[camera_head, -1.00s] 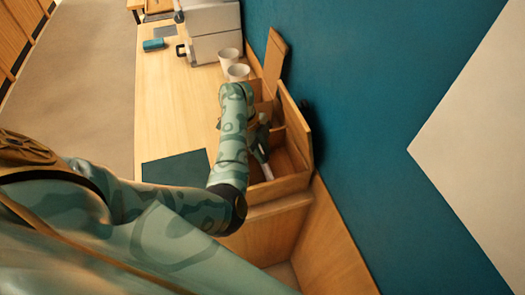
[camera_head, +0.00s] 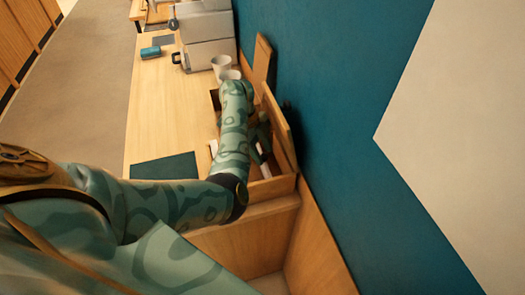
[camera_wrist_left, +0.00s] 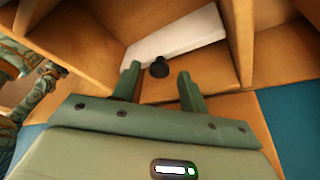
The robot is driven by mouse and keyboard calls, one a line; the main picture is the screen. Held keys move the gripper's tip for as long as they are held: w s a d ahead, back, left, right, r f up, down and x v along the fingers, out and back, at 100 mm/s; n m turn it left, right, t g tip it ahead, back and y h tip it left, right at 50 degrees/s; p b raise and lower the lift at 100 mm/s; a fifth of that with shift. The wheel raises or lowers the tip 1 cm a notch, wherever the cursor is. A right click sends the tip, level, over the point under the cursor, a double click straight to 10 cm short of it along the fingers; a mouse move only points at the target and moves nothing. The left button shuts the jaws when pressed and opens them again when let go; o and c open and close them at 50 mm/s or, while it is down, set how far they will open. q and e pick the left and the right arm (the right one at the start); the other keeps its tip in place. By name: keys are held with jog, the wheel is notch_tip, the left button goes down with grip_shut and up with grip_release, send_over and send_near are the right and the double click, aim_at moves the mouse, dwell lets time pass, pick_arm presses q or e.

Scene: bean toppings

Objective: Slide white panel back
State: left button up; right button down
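The white panel (camera_wrist_left: 178,38) shows in the left wrist view as a pale flat strip inside a wooden compartment. A small black knob (camera_wrist_left: 159,67) stands at its near side. My left gripper (camera_wrist_left: 158,73) has its two green fingers apart, with the knob between or just beyond the tips; contact is not clear. In the head view my left gripper (camera_head: 258,148) reaches down into the wooden organizer (camera_head: 272,188) and is partly hidden by my forearm. The panel is hard to make out there. My right gripper is not in view.
Wooden dividers and walls (camera_wrist_left: 238,45) stand close around the left gripper. Two white cups (camera_head: 221,66) and a coffee machine (camera_head: 207,40) stand farther back on the counter (camera_head: 150,110). A dark mat (camera_head: 165,166) lies left of the organizer. The teal wall (camera_head: 330,90) is close on the right.

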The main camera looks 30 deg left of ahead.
pick_arm(q)
jog(key=shift+r, duration=0.25)
jog(key=p+v, duration=0.8)
jog(key=v, duration=0.7)
jog(key=shift+r, duration=0.4)
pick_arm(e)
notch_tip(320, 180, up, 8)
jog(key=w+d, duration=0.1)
pick_arm(q)
jog(key=shift+a+f, duration=0.1)
